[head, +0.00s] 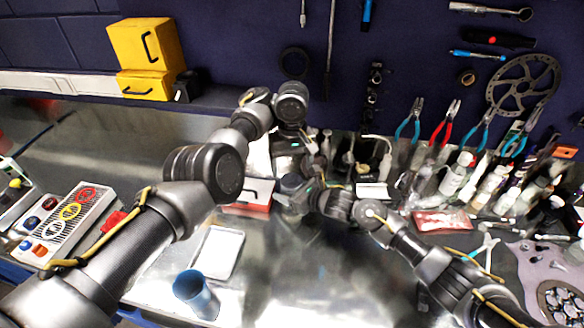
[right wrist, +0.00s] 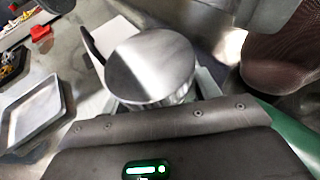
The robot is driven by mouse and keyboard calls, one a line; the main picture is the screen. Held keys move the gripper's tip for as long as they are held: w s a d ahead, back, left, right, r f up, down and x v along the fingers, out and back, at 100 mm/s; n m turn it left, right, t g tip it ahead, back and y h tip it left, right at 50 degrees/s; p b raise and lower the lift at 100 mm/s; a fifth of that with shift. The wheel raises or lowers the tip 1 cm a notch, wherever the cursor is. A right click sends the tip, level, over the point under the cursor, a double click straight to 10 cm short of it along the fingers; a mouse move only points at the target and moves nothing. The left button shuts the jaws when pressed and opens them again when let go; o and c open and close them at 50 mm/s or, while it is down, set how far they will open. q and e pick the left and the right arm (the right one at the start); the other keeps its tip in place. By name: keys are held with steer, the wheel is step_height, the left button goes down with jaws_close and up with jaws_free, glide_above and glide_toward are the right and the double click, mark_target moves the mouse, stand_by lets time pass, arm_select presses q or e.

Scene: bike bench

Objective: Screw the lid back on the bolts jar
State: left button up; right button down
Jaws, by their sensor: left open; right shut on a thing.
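The bolts jar (right wrist: 176,98) shows in the right wrist view between the fingers of my right gripper (right wrist: 158,100). A round, shiny grey metal lid (right wrist: 150,62) covers its top in that view. I cannot tell whether the lid is tight or only resting. In the head view my right gripper (head: 296,192) is at the bench's middle, shut on the jar, which is mostly hidden there by the grippers. My left gripper (head: 308,158) is open, just behind and above it, partly hidden by its own wrist. No bolts can be made out.
A red and white box (head: 248,208) stands left of the jar. A pale tray (head: 240,238) and a blue cup (head: 197,294) are in front of it. Bottles (head: 452,180) crowd the back right, below hanging pliers (head: 442,125). The front middle bench (head: 310,285) is clear.

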mark_target(291, 180)
arm_select(q)
steer(key=shift+c, duration=0.5)
steer(key=shift+w+d+r+n, duration=0.15)
steer(key=shift+r+n, duration=0.1)
steer(key=shift+r, duration=0.4)
steer(key=shift+w+d+r+n, duration=0.15)
steer(key=shift+r+n, duration=0.1)
steer(key=shift+r, duration=0.35)
steer(key=shift+s+r+n, duration=0.15)
steer(key=shift+r+n, duration=0.2)
steer(key=shift+n, duration=0.35)
steer(key=n, duration=0.2)
steer(key=shift+s+r+n, duration=0.15)
steer(key=shift+r+n, duration=0.05)
steer(key=shift+n, duration=0.2)
steer(key=shift+a+n, duration=0.3)
steer(key=shift+n, duration=1)
steer(key=shift+f, duration=0.1)
steer(key=shift+f, duration=4)
